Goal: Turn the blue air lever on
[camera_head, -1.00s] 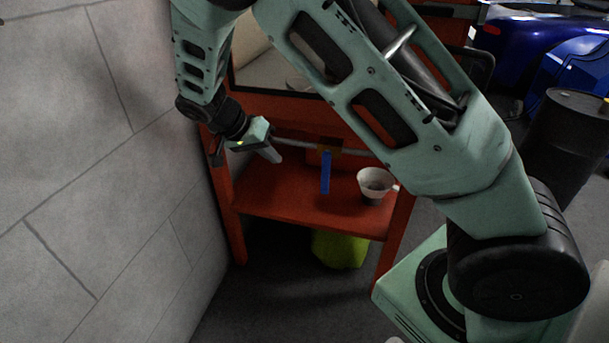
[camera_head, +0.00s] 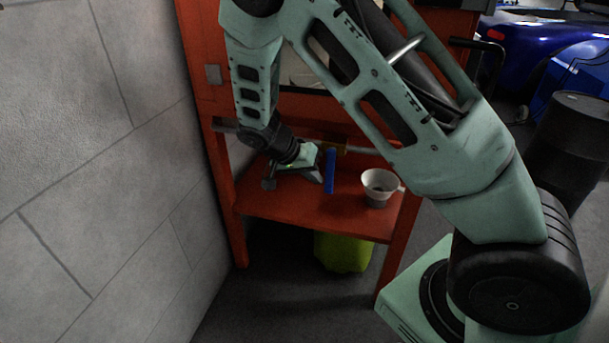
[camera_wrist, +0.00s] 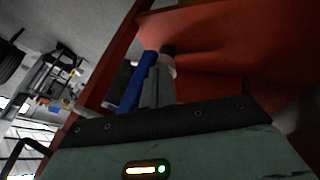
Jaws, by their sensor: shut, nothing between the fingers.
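The blue air lever (camera_head: 329,171) hangs down from a brass-coloured valve (camera_head: 335,148) on a grey pipe above the red shelf. My gripper (camera_head: 320,177) is shut and empty, just left of the lever, with its fingertips close to the lever's side. In the wrist view the blue lever (camera_wrist: 136,90) lies along the left side of my shut fingers (camera_wrist: 158,85). I cannot tell whether they touch.
A white cup (camera_head: 380,184) stands on the red shelf (camera_head: 300,208), right of the lever. A yellow-green object (camera_head: 343,252) is below the shelf. A grey block wall (camera_head: 100,170) rises on the left, and a dark barrel (camera_head: 570,140) stands at right.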

